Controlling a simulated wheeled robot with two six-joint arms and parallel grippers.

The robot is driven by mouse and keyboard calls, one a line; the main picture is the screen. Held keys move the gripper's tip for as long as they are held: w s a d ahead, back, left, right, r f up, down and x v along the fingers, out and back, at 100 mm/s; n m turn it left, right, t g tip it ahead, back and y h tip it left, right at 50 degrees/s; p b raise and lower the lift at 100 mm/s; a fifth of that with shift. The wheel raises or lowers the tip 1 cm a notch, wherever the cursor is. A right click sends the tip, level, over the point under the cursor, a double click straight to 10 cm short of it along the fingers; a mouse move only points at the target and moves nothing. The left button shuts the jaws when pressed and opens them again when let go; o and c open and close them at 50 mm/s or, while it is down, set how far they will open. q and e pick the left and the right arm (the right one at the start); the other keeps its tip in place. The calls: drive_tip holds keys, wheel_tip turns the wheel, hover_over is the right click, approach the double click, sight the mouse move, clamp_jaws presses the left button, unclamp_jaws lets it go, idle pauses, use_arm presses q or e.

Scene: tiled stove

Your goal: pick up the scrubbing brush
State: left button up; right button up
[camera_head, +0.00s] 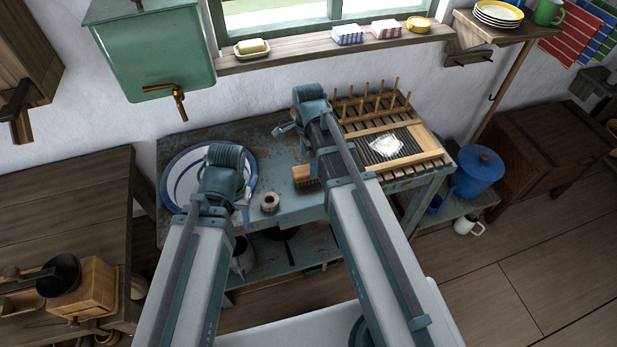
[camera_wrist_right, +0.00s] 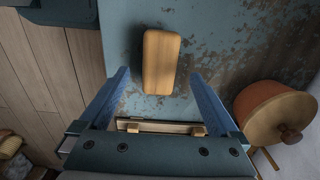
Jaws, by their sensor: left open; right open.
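The scrubbing brush (camera_head: 307,178) lies on the worn blue bench top, with its wooden back up and pale bristles below; my right arm partly hides it in the head view. In the right wrist view its wooden back (camera_wrist_right: 161,62) shows whole, lengthwise between the lines of the two fingers. My right gripper (camera_head: 293,140) is open and empty over the bench near the brush, and its spread fingers show in the wrist view (camera_wrist_right: 160,80). I cannot tell their height above the bench. My left gripper (camera_head: 242,208) is by the blue-and-white basin, its fingers mostly hidden.
The blue-and-white basin (camera_head: 183,178) stands at the bench's left. A small round roll (camera_head: 270,202) lies left of the brush. A slatted wooden rack with pegs (camera_head: 375,105) fills the bench's right. In the wrist view a reddish pot (camera_wrist_right: 262,105) stands right of the right finger.

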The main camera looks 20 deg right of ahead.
sight(308, 169)
wheel_tip(308, 169, down, 5)
drive_tip(key=b, duration=0.5)
drive_tip(key=shift+f, duration=0.15)
clamp_jaws()
